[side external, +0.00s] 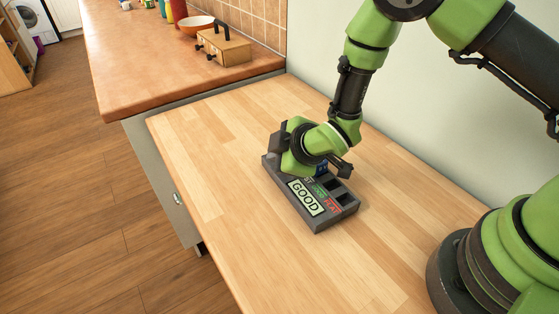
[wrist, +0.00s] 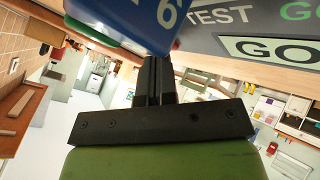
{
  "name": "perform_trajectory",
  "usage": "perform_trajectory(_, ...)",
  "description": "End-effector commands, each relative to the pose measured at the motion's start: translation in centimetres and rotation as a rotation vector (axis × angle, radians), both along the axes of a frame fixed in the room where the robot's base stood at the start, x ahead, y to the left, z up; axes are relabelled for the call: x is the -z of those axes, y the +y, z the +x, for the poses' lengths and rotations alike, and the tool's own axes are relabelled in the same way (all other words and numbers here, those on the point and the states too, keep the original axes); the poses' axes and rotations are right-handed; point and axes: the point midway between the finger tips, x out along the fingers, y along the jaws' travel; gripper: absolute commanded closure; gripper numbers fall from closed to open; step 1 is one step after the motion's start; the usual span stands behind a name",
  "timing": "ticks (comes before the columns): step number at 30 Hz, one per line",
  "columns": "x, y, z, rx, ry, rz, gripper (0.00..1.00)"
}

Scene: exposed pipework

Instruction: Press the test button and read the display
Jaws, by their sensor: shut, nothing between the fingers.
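The grey tester (side external: 318,222) lies on the wooden worktop. Its pale display (side external: 306,198) reads "GOOD" in dark letters. Beside the display are a green label, a red label (side external: 332,208) and dark square slots (side external: 341,199). In the wrist view the word TEST (wrist: 220,17) and part of the display (wrist: 270,48) show. My gripper (wrist: 157,62) is shut and empty, pointing at the tester. The test button is hidden, so contact cannot be told.
Bare worktop (side external: 215,160) lies left of the tester. A terracotta counter (side external: 150,60) behind holds a wooden box with dark handles (side external: 224,46), an orange bowl (side external: 196,26) and bottles. A pale wall (side external: 320,60) runs along the right.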

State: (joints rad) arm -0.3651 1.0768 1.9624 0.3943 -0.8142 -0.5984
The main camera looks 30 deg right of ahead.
Motion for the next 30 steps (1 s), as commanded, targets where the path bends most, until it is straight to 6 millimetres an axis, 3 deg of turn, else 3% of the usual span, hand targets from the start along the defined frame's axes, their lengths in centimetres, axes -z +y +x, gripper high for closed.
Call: perform_trajectory(30, -2.4, 0.0, 0.0, 0.000, -0.001, 0.000, 1.00)
